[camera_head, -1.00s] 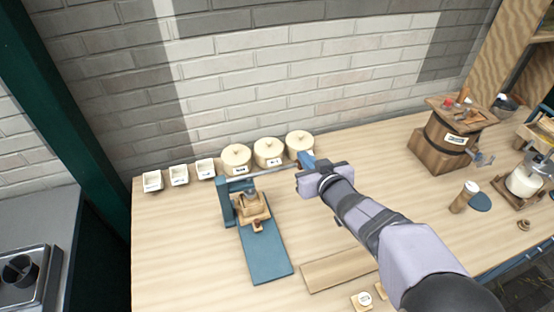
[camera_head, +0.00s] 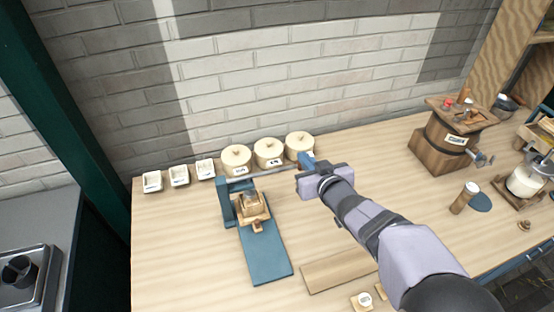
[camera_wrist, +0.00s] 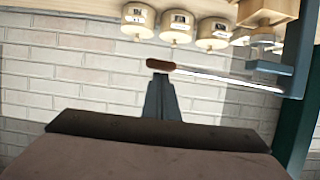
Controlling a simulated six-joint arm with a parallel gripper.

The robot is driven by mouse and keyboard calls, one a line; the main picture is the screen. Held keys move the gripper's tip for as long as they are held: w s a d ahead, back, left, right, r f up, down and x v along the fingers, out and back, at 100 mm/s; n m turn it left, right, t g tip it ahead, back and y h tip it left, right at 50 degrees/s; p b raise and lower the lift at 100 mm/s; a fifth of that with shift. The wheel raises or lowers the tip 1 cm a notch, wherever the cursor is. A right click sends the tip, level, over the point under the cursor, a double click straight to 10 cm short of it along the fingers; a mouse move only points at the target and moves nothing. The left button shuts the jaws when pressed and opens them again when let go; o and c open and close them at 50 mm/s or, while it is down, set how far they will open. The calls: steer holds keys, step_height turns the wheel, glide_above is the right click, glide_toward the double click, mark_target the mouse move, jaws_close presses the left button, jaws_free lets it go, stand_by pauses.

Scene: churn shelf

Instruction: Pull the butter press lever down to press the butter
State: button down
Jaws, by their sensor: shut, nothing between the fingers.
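The butter press has a blue base board (camera_head: 266,258), a blue upright post (camera_head: 225,202) and a wooden press box (camera_head: 252,208). Its thin grey lever (camera_head: 262,173) runs from the post to the right, close to level. The lever also shows in the wrist view (camera_wrist: 225,80), ending in a brown handle (camera_wrist: 160,65). My gripper (camera_head: 307,158) is at the lever's free end. In the wrist view my gripper (camera_wrist: 160,76) is shut and empty, its fingertips at the brown handle. Whether they touch it I cannot tell.
Three lidded round crocks (camera_head: 269,153) stand behind the lever, near the brick wall. Several small white dishes (camera_head: 179,177) stand to their left. A wooden board (camera_head: 338,269) lies at the front. A wooden churn (camera_head: 445,140) stands right; the table between is mostly clear.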

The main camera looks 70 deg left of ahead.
steer(key=shift+d+f+b, duration=0.15)
steer(key=shift+f+b, duration=0.35)
steer(key=shift+f, duration=0.45)
steer(key=shift+d+f+b, duration=0.15)
steer(key=shift+f+b, duration=0.3)
steer(key=shift+f, duration=0.45)
stand_by(3.4)
steer(key=shift+r, duration=0.2)
stand_by(0.5)
steer(key=shift+a+r+p, duration=0.2)
steer(key=shift+r+p, duration=1)
steer(key=shift+p, duration=0.05)
step_height(320, 180, up, 10)
steer(key=p, duration=0.8)
